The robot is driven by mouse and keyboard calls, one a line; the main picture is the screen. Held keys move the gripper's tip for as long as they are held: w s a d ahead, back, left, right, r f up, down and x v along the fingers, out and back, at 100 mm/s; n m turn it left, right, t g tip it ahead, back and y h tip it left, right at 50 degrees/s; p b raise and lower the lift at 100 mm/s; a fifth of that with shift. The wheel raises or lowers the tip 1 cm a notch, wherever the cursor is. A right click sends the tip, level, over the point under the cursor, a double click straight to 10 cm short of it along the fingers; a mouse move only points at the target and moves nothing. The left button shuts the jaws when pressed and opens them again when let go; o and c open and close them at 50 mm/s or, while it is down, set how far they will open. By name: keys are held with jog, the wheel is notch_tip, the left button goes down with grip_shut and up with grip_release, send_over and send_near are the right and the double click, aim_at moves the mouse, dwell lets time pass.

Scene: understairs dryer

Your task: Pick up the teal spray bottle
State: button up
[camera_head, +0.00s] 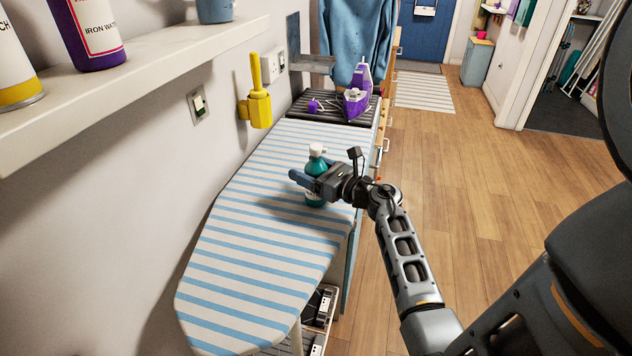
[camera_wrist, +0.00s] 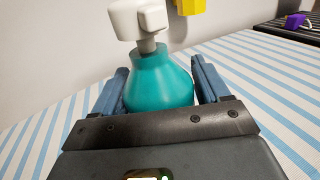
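The teal spray bottle (camera_head: 316,165) stands upright on the striped ironing board (camera_head: 245,250), with its white spray head at the top. My gripper (camera_head: 308,180) reaches it from the right, low over the board, with its blue fingers around the bottle's body. In the wrist view the bottle (camera_wrist: 158,82) sits between the two fingers (camera_wrist: 160,85), one on each side. The fingers are wide apart and very close to the bottle's sides. A firm hold does not show. The bottle's lower part is partly hidden by my gripper.
A purple iron (camera_head: 358,95) rests on a dark stand at the board's far end. A yellow holder (camera_head: 258,100) hangs on the left wall. A shelf (camera_head: 130,85) with bottles juts out at upper left. The near board is clear.

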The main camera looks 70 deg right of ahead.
jog(key=c, duration=0.9)
jog(key=shift+c, duration=0.2)
jog(key=shift+r, duration=0.15)
